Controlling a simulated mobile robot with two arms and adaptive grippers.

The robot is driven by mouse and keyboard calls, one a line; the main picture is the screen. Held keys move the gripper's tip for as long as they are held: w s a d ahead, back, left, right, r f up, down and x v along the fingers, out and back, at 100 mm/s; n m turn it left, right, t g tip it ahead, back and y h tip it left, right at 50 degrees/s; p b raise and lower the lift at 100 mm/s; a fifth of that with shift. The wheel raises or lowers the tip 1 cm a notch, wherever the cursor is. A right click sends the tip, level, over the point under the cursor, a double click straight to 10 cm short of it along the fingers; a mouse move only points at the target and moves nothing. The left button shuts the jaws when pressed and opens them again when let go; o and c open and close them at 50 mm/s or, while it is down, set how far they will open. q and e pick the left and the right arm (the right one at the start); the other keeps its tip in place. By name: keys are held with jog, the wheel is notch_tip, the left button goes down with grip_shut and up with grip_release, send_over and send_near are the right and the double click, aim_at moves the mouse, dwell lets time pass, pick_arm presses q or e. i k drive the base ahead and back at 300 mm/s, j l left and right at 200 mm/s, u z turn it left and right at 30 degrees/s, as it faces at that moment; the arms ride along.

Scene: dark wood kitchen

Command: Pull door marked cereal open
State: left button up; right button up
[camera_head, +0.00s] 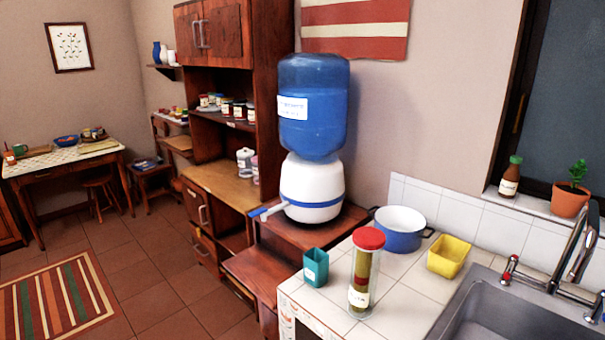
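No door with a readable cereal marking shows in the head view. A tall dark wood hutch (262,82) stands behind the water dispenser. Its upper part has two shut doors (222,33) with pale upright handles near the middle. Its lower part has a door or drawer front (197,207) with a pale handle, partly hidden from this angle. A white panel with orange marks (300,328) is cut off at the bottom edge, below the tiled counter; I cannot tell what it is. Neither of my grippers is in view.
A water dispenser (312,183) stands on a low wood cabinet. The tiled counter (410,290) holds a red-lidded jar (366,285), teal cup (316,268), blue pot (400,238) and yellow container (449,258). A sink (500,318) is at right. The tiled floor (150,270) at left is open.

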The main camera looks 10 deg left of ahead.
aim_at(197, 199)
jog(key=i+j, duration=0.2)
jog(key=j, duration=0.15)
jog(key=i+j+z, duration=0.1)
jog(key=j, duration=0.25)
jog(key=i+j, duration=0.5)
jog(key=j, duration=0.25)
jog(key=i+j+z, duration=0.1)
jog(key=j, duration=0.25)
jog(key=i, duration=0.1)
